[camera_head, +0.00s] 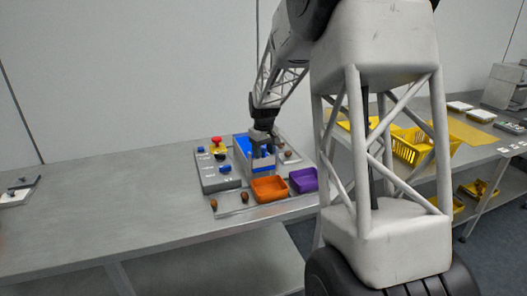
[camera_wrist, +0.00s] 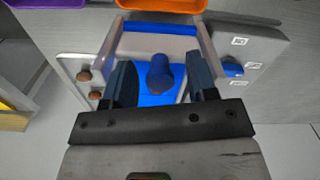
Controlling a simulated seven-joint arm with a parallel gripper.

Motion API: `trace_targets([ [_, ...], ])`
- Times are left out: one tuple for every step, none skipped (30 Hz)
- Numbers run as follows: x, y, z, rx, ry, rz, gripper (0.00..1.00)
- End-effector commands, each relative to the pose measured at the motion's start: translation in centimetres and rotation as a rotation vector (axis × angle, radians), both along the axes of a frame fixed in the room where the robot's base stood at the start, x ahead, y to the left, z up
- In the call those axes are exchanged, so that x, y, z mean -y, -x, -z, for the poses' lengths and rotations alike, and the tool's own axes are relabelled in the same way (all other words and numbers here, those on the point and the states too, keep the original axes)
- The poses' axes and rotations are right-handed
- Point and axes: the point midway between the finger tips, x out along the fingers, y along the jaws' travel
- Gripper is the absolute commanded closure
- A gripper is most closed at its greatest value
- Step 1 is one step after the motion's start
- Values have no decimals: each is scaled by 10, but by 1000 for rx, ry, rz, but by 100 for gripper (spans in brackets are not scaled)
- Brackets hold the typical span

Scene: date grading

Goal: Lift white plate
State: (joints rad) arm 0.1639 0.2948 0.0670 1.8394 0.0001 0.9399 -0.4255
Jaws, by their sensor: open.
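My gripper (camera_head: 263,150) is over the blue-and-grey station on the metal table. In the wrist view its two dark fingers (camera_wrist: 161,65) are open, one on each side of a rounded blue knob (camera_wrist: 160,76). The knob stands on a blue surface (camera_wrist: 152,99); I cannot tell whether the fingers touch it. A pale, translucent panel (camera_wrist: 150,45) with a blue edge crosses the far side of that surface. I cannot make out a separate white plate at my gripper. A pale flat piece (camera_head: 15,196) lies at the table's far left.
An orange tray (camera_head: 269,190) and a purple tray (camera_head: 303,180) sit in front of the station. A grey control panel (camera_head: 216,175) with a red button (camera_head: 217,140) stands left of it. Brown dates (camera_wrist: 84,76) lie beside it. The table's left part is mostly clear.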

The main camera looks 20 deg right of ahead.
Motion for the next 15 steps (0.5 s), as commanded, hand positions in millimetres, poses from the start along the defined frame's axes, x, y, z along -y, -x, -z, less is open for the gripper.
trace_targets([
  [0, 0, 0, 0, 0, 0, 48],
  [0, 0, 0, 0, 0, 0, 48],
  [0, 0, 0, 0, 0, 0, 48],
  [0, 0, 0, 0, 0, 0, 48],
  [0, 0, 0, 0, 0, 0, 48],
  [0, 0, 0, 0, 0, 0, 51],
  [0, 0, 0, 0, 0, 0, 55],
  [0, 0, 0, 0, 0, 0, 60],
  [0, 0, 0, 0, 0, 0, 66],
  [0, 0, 0, 0, 0, 0, 71],
  [0, 0, 0, 0, 0, 0, 75],
  [0, 0, 0, 0, 0, 0, 81],
  [0, 0, 0, 0, 0, 0, 86],
  [0, 0, 0, 0, 0, 0, 91],
  [0, 0, 0, 0, 0, 0, 97],
])
